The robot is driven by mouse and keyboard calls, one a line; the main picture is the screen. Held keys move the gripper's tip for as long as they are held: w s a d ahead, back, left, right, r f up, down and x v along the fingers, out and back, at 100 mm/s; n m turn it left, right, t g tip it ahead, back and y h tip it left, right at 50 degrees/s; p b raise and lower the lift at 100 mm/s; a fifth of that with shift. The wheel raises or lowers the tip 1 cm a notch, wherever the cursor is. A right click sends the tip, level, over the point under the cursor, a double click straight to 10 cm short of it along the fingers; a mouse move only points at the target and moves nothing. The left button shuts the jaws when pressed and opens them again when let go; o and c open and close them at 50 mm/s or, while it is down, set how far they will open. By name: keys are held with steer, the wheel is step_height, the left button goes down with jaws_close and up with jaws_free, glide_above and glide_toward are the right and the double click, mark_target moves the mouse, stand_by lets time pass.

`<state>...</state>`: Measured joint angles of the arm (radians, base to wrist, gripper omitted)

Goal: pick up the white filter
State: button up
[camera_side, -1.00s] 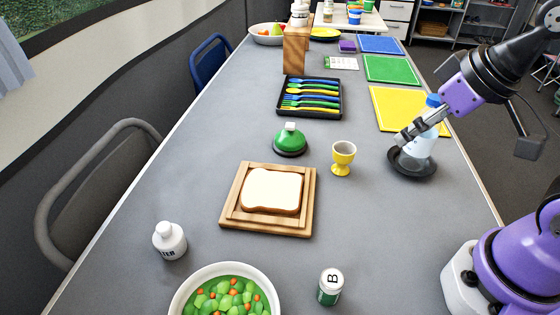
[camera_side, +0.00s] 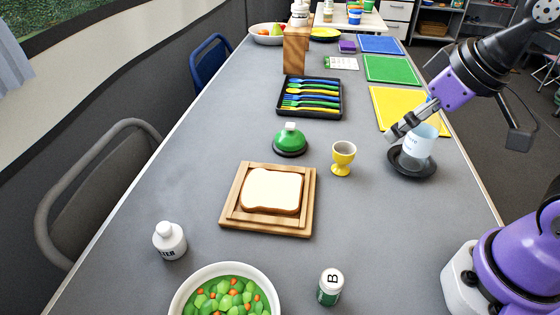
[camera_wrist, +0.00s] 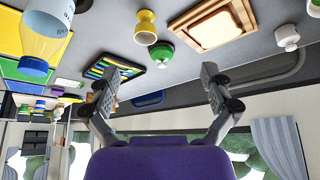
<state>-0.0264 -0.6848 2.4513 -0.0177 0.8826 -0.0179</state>
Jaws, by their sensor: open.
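A small white bottle (camera_side: 170,241) with dark letters stands at the lower left of the table in the side view. The letters are only partly readable and seem to end in "TER". It also shows small at the upper right of the wrist view (camera_wrist: 287,38), which is upside down. My gripper (camera_side: 393,134) is across the table at the right, well apart from the white bottle and above the table. In the wrist view its fingers (camera_wrist: 162,75) are spread wide with nothing between them.
A clear bottle (camera_side: 417,143) in a black dish (camera_side: 411,170) is close to my gripper, partly covered by it. A yellow egg cup (camera_side: 343,157), green bell (camera_side: 290,139), bread board (camera_side: 228,213), vegetable bowl (camera_side: 181,298) and "B" shaker (camera_side: 330,287) stand nearby. The table's left edge is clear.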

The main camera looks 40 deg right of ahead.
steer(key=w+a+n+y, duration=0.1)
steer(key=w+a+n, duration=0.2)
steer(key=w+a, duration=0.2)
steer(key=n+g+y, duration=0.3)
steer(key=n+y, duration=0.2)
steer(key=n, duration=0.5)
glide_toward(162, 240)
steer(key=f, duration=0.2)
steer(key=w+a+f, duration=0.1)
steer(key=a+f, duration=0.1)
steer(key=shift+w+f, duration=0.35)
steer(key=shift+f, duration=0.05)
steer(key=shift+x, duration=2.95)
steer(key=shift+w, duration=0.15)
steer(key=c, duration=1.3)
